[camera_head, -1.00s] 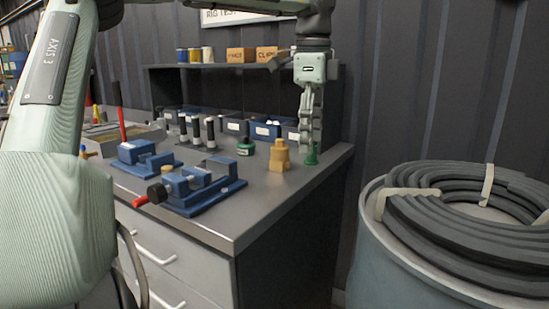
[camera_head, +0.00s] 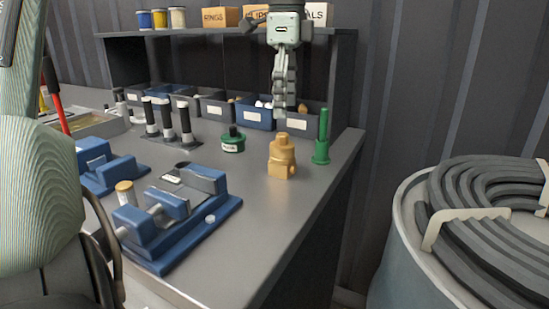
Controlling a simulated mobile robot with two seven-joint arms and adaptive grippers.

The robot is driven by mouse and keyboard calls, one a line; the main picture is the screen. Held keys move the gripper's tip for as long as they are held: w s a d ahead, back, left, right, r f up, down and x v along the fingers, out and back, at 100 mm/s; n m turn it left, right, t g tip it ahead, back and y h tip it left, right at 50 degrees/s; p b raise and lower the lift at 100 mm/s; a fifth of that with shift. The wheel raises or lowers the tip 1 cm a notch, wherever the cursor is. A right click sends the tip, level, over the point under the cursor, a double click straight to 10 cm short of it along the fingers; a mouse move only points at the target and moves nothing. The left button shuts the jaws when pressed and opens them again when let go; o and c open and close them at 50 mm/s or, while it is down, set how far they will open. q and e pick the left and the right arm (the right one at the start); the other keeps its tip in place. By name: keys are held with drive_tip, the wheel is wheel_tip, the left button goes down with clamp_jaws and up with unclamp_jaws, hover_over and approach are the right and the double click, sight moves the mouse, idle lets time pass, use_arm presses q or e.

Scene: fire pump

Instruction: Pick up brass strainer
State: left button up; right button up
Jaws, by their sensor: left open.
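The brass strainer (camera_head: 282,160) looks like the stepped, brass-coloured fitting standing upright on the grey bench top, near the bench's right side. My left gripper (camera_head: 281,108) points down from the top of the view, in line above the strainer in the picture. Its fingers are seen nearly edge-on, so the gap between them hardly shows. It is open, with nothing visible in it. Its tips appear apart from the strainer, though the depth between them is hard to judge. My right gripper is not in view.
A green nozzle (camera_head: 322,142) stands right of the strainer, and a green-based, black-topped fitting (camera_head: 233,142) stands left. Blue vises (camera_head: 175,225) sit in front-left. Small bins (camera_head: 214,109) line the back under a shelf (camera_head: 200,33). A hose-topped drum (camera_head: 395,260) is right of the bench.

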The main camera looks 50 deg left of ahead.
sight(282, 134)
use_arm(q)
drive_tip(key=shift+w+a, duration=0.15)
drive_tip(key=shift+a, duration=0.15)
drive_tip(key=shift+a+f, duration=0.1)
drive_tip(key=shift+f, duration=0.1)
wheel_tip(282, 134, down, 2)
drive_tip(key=shift+f, duration=0.25)
drive_tip(key=f, duration=0.3)
drive_tip(key=f+p, duration=0.1)
drive_tip(key=shift+w+a+f, duration=0.15)
drive_tip(key=shift+a+f, duration=0.1)
drive_tip(key=shift+f, duration=0.15)
clamp_jaws()
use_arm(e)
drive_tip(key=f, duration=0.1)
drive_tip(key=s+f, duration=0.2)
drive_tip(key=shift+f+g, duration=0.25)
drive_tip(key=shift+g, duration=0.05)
